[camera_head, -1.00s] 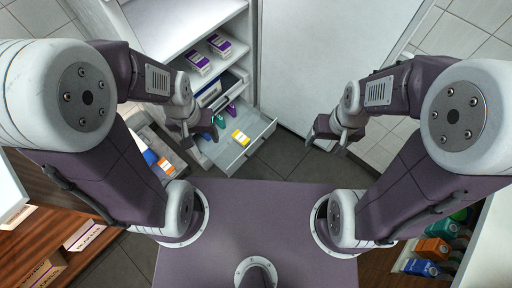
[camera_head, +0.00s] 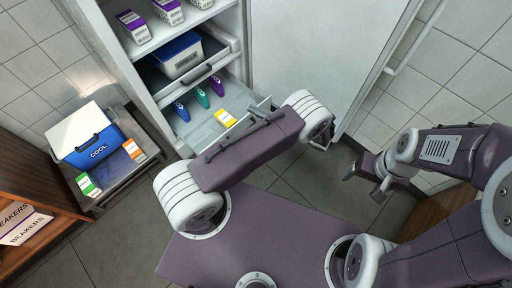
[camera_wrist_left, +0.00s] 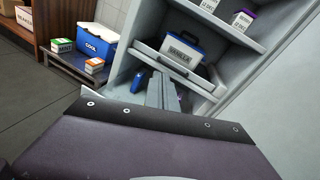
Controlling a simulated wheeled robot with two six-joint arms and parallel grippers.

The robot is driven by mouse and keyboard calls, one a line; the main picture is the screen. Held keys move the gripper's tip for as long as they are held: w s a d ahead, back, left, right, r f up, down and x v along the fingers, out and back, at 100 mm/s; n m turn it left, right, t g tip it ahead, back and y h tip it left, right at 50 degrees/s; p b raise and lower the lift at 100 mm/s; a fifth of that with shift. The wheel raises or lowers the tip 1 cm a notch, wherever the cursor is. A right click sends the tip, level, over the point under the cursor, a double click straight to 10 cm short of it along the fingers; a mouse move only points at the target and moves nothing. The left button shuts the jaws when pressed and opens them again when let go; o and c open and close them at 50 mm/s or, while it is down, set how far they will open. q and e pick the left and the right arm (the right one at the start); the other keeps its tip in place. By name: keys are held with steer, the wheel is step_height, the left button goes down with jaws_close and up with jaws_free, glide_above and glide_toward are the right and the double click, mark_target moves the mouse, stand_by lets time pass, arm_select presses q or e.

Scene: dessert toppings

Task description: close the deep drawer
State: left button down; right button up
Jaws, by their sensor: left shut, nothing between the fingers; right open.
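The lower drawer (camera_head: 202,135) of the white cabinet, seemingly the deep one, stands pulled out in the head view. It holds blue, green and purple items and a yellow-and-white box (camera_head: 225,118). My left arm covers part of its front end. My left gripper (camera_wrist_left: 163,92) is shut and empty in the left wrist view, pointing toward the cabinet; whether it touches the drawer cannot be told. In the head view I cannot clearly make it out. My right gripper (camera_head: 364,186) is open and empty over the floor at the right.
A vanilla tub (camera_head: 179,56) sits in the compartment above the drawer. Several boxes stand on the upper shelf. A blue cooler (camera_head: 87,136) and two small boxes rest on a low cart at the left. A tall white door (camera_head: 310,60) is to the right of the drawer.

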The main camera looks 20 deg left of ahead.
arm_select(q)
step_height(320, 180, down, 12)
steer(key=s+d+m+t+b, duration=0.1)
steer(key=d+m+t+b, duration=0.1)
steer(key=d+b, duration=0.15)
steer(key=m+t+b, duration=0.2)
steer(key=m+b, duration=0.1)
steer(key=b, duration=0.2)
glide_toward(234, 128)
steer(key=b+x, duration=0.3)
steer(key=x, duration=0.2)
steer(key=shift+a+r+b, duration=0.1)
steer(key=shift+a+b, duration=0.3)
steer(key=shift+w+a+r, duration=0.1)
steer(key=shift+w+a, duration=0.15)
steer(key=shift+a, duration=0.2)
steer(key=shift+r, duration=0.1)
arm_select(e)
step_height(234, 128, down, 16)
steer(key=shift+d+f, duration=0.2)
steer(key=shift+d, duration=0.2)
steer(key=shift+s, duration=0.1)
